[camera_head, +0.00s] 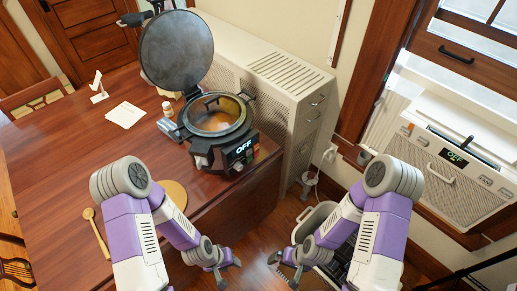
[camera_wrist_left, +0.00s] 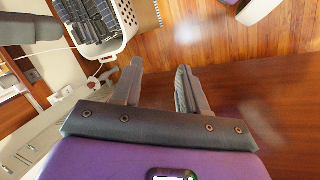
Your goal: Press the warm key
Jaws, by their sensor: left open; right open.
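A dark round cooker (camera_head: 205,152) stands on the wooden table with its lid (camera_head: 177,50) raised. A wire-handled pot with an orange-brown inside sits in it. Its front panel (camera_head: 243,150) reads OFF and has small coloured keys beside and below the display; their labels are too small to read, so I cannot tell which is the warm key. My left gripper (camera_head: 222,268) is open and empty, low in front of the table and well below the panel. Its two fingers (camera_wrist_left: 158,85) are apart in the left wrist view. My right gripper (camera_head: 291,272) is open and empty, farther right.
A wooden spoon (camera_head: 97,232), round board (camera_head: 173,195) and paper (camera_head: 126,114) lie on the table (camera_head: 50,150). A beige radiator cabinet (camera_head: 275,85) stands behind the cooker. A window unit (camera_head: 460,165) also reads OFF. A white basket (camera_wrist_left: 112,25) is on the floor.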

